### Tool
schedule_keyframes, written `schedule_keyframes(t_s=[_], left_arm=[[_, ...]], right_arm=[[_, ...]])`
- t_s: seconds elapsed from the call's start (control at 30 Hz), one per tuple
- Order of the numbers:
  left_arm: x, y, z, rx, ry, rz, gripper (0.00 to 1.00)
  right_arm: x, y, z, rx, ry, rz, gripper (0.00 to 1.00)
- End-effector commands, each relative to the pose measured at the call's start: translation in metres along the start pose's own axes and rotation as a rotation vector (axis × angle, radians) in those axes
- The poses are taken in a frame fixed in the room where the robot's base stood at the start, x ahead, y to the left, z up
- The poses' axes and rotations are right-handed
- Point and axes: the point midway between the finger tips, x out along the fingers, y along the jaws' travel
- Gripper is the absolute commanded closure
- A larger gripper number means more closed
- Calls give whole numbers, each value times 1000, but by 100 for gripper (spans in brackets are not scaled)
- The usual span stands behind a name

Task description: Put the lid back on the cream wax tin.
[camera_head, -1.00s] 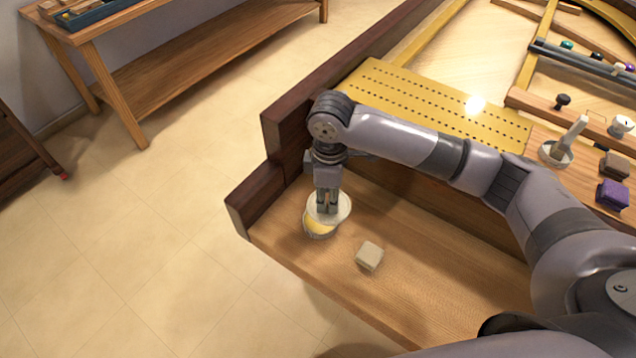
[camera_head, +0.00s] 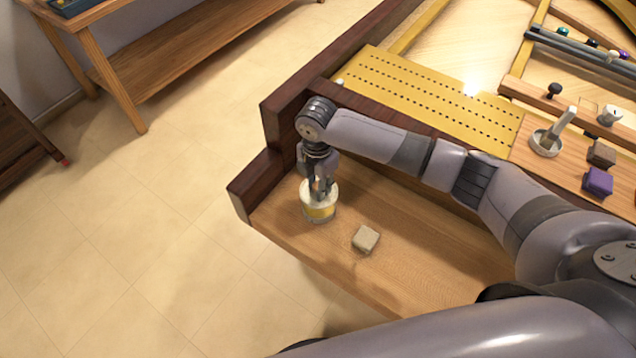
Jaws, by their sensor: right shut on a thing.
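The cream wax tin (camera_head: 320,213) stands upright at the left end of the wooden ledge, with a yellow area showing on its near side. Its pale round lid (camera_head: 326,198) is right over the tin, roughly in line with it. I cannot tell whether the lid touches the rim or hangs just above it. My right gripper (camera_head: 319,190) points down from above and is shut on the lid, partly hiding its top. My left gripper is out of view.
A small beige block (camera_head: 365,239) lies on the ledge right of the tin. Dark raised wood (camera_head: 262,178) borders the ledge behind and left. The ledge's front is clear.

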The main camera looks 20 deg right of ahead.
Motion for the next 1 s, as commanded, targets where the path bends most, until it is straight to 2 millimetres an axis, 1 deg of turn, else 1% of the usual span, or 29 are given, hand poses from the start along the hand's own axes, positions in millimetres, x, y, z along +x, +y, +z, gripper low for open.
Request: schedule_keyframes(t_s=[0.03, 0.3, 0.6, 1.0], left_arm=[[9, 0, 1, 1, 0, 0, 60], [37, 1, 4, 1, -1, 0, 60], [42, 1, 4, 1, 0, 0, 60], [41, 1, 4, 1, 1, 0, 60]], right_arm=[[9, 0, 0, 0, 0, 0, 100], [32, 0, 0, 0, 0, 0, 100], [49, 1, 0, 0, 0, 1, 100], [50, 1, 0, 1, 0, 0, 100]])
